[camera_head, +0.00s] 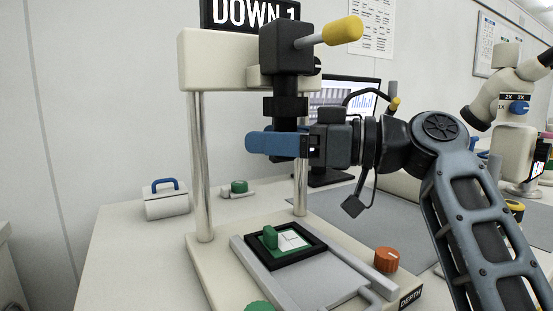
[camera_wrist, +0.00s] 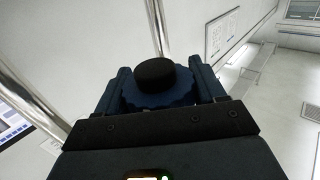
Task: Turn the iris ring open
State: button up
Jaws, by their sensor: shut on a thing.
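The iris ring (camera_wrist: 160,97) is dark blue with a scalloped edge, seen in the wrist view around a round black end (camera_wrist: 155,72). My gripper (camera_wrist: 160,86) is shut on the ring, with one blue finger on each side of it. In the head view my gripper (camera_head: 272,143) reaches in from the right, level, at the lower end of the black optical head (camera_head: 285,50). The blue fingers hide most of the ring there. How far the iris is open cannot be seen.
A cream stand with two metal posts (camera_head: 202,165) carries the head. Below are a black-framed stage (camera_head: 265,262) with a green part, an orange knob (camera_head: 386,259) and a metal handle. A yellow-tipped lever (camera_head: 342,31) sticks out above my gripper. A monitor (camera_head: 365,100) stands behind.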

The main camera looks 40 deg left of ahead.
jog(key=n+g+h, duration=0.1)
jog(key=g, duration=0.1)
jog(key=n+g+h, duration=0.1)
jog(key=n+g, duration=0.1)
jog(key=shift+s+r+n+g+h, duration=0.1)
jog(key=shift+s+n+g+h, duration=0.1)
jog(key=shift+n+g+h, duration=0.15)
jog(key=shift+s+d+n+g+h, duration=0.1)
jog(key=shift+n+g+h, duration=0.55)
jog(key=shift+g+h, duration=0.15)
jog(key=shift+s+d+n+g+h, duration=0.1)
jog(key=shift+n+g+h, duration=0.55)
jog(key=shift+h, duration=0.1)
jog(key=shift+f+n+g+h, duration=0.2)
jog(key=shift+n+g+h, duration=0.1)
jog(key=shift+h, duration=0.1)
jog(key=o, duration=1)
jog(key=shift+c, duration=0.2)
jog(key=shift+w+d+r, duration=0.1)
